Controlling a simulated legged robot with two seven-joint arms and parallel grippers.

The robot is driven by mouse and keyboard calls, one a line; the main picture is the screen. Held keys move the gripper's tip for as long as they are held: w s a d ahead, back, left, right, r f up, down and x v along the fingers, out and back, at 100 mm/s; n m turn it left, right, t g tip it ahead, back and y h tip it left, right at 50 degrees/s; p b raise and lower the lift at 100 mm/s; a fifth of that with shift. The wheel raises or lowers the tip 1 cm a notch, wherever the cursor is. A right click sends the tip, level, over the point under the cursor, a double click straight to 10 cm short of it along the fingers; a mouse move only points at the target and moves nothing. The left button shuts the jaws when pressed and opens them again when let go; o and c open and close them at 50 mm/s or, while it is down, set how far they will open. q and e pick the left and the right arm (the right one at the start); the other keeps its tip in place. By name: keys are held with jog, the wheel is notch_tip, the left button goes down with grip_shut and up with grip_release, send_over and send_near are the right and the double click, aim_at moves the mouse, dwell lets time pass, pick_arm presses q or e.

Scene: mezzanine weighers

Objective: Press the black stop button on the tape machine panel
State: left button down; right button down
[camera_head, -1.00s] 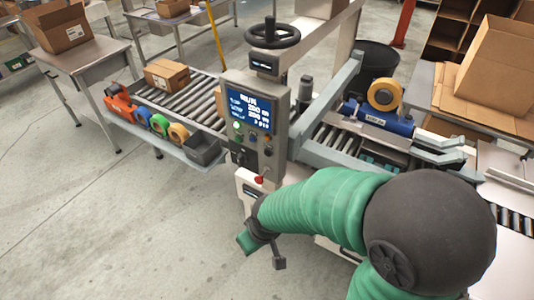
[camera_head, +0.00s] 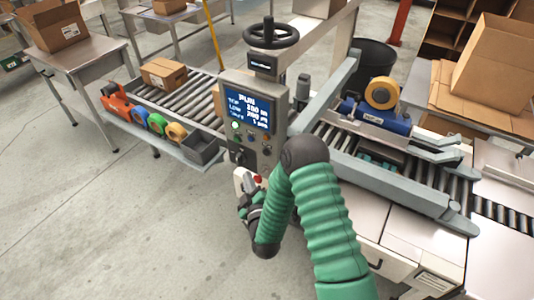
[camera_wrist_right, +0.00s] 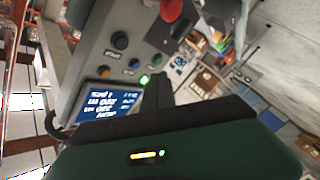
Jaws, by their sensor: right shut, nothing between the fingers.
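The tape machine panel (camera_head: 226,92) is a grey box with a lit blue screen (camera_head: 248,111) and several small buttons below it. In the right wrist view, the panel (camera_wrist_right: 85,55) shows a black round control (camera_wrist_right: 121,40), a blue button (camera_wrist_right: 133,64), a lit green button (camera_wrist_right: 145,79) and a red mushroom button (camera_wrist_right: 172,8). Which control is the stop is too small to read. My left gripper is not in view.
A black handwheel (camera_head: 272,34) stands above the panel. A roller conveyor (camera_head: 200,92) with a cardboard box (camera_head: 164,73) lies left. The tape head with an orange roll (camera_head: 382,92) and metal rails is on the right. The floor at the left is open.

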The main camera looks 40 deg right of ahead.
aim_at(266, 153)
jog(key=w+d, duration=0.1)
jog(key=d, duration=0.1)
jog(key=w+d, duration=0.1)
jog(key=d, duration=0.2)
jog(key=w+d, duration=0.1)
jog(key=d, duration=0.1)
jog(key=shift+d+f, duration=0.1)
jog(key=shift+d, duration=0.1)
jog(key=shift+w+r, duration=0.2)
jog(key=shift+w, duration=0.05)
jog(key=shift+d+f, duration=0.1)
jog(key=shift+d, duration=0.2)
jog(key=shift+a, duration=0.25)
jog(key=shift+d, duration=0.15)
dwell(1.1)
